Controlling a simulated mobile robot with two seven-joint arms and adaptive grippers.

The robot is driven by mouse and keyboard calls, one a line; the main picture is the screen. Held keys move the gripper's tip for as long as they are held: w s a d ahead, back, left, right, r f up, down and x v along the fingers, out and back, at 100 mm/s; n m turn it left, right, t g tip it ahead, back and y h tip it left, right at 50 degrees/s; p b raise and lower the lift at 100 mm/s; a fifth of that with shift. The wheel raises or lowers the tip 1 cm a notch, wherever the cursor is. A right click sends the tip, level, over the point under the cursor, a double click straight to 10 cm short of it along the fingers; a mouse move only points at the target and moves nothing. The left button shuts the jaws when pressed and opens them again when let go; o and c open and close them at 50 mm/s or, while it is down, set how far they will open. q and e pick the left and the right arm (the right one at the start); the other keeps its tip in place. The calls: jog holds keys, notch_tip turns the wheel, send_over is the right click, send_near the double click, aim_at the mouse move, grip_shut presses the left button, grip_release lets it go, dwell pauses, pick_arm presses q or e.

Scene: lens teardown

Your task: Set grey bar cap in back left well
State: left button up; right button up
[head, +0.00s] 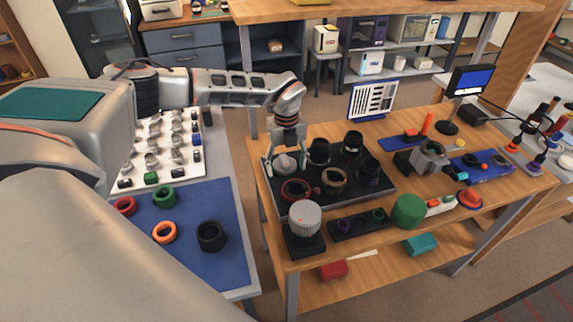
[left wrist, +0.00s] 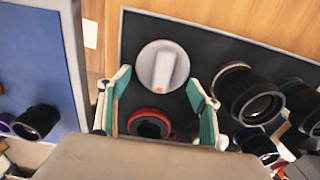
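The grey bar cap (head: 285,163) is a round light-grey disc with a raised bar across it. It lies at the back left corner of the black tray (head: 330,204); whether it is fully seated in the well I cannot tell. The cap also shows in the left wrist view (left wrist: 163,66). My left gripper (head: 286,171) is open, pointing down, with its green-padded fingers apart on either side of the cap. In the left wrist view a gap shows between the cap and both fingers. My right gripper is not in view.
A red ring (head: 296,190), a tan ring (head: 333,179) and black lens barrels (head: 353,142) stand close by on the tray. A grey-topped knurled cylinder (head: 305,218) stands in front. A blue mat (head: 190,262) with rings lies on the table to the left.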

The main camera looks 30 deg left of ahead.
aim_at(286, 164)
pick_arm(q)
jog(key=shift+r, duration=0.1)
notch_tip(286, 164, up, 12)
jog(key=shift+b, duration=0.3)
dwell(0.5)
